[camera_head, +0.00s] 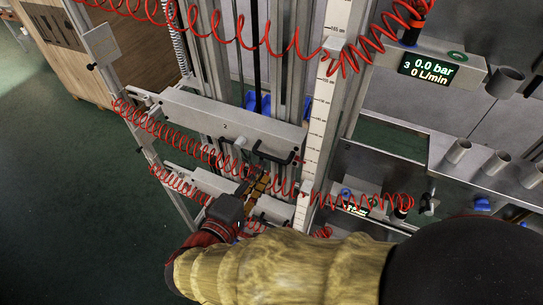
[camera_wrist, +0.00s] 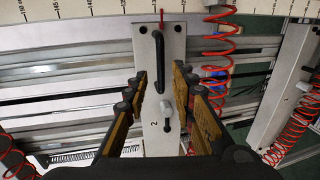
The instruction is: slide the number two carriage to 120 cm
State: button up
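The number two carriage (camera_head: 205,112) is a pale grey bar across the vertical rails in the head view, marked "2". In the wrist view the carriage (camera_wrist: 152,140) fills the middle, with a black handle (camera_wrist: 160,62), a light knob and a red pointer by the scale. My gripper (camera_head: 259,180) is in front of and below the carriage in the head view. In the wrist view my gripper (camera_wrist: 160,78) is open, its fingers on either side of the handle with gaps visible. The white scale (camera_head: 322,100) stands right of the carriage; its figures are too small to read surely.
Another carriage (camera_head: 212,182) sits lower on the rails, partly behind my gripper. Red coiled hoses (camera_head: 180,138) cross in front of the carriages. A display unit (camera_head: 428,68) reads 0.0 bar at upper right. A wooden crate (camera_head: 110,40) stands at upper left; green floor is open at left.

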aim_at(272, 157)
jog(key=shift+p+x, duration=0.4)
jog(key=shift+x, duration=3.55)
jog(key=shift+c, duration=0.9)
jog(key=c, duration=0.4)
grip_shut()
